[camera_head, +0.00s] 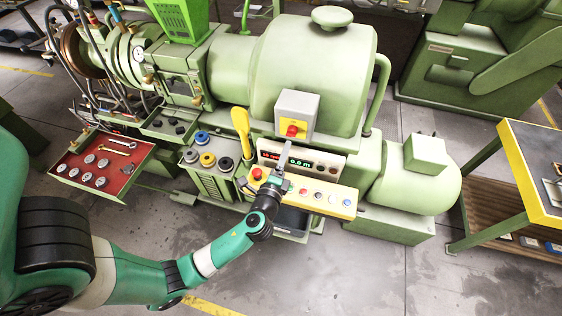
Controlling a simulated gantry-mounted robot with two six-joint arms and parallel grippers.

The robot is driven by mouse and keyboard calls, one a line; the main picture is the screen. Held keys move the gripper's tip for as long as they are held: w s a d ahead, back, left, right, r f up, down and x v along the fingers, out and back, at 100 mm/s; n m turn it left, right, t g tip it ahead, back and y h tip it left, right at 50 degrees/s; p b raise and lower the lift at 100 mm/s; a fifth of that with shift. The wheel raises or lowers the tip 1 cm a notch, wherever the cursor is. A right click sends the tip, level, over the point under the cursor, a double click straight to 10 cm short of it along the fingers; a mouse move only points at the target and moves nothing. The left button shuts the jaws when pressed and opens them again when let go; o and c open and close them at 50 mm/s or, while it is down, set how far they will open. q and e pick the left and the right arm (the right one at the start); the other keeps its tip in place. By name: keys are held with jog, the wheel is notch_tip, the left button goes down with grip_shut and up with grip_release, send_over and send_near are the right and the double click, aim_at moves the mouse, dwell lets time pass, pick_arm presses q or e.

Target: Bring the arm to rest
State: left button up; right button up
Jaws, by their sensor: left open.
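My left arm (215,252) comes in from the lower left and reaches up to the green extruder's front. My left gripper (281,163) is open, in front of the control panel (325,163) with its red and green displays. The gripper covers part of that panel. No held object shows in its jaws. I cannot tell whether it touches the panel. My right gripper is not in view.
A yellow-edged button strip (325,196) lies right of the gripper. A red tool tray (103,165) is at left, a yellow-edged workbench (525,175) at right. Floor at lower right is clear.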

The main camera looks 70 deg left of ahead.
pick_arm(q)
jog(key=v, duration=0.3)
jog(key=shift+s+d, duration=0.2)
jog(key=shift+s, duration=0.05)
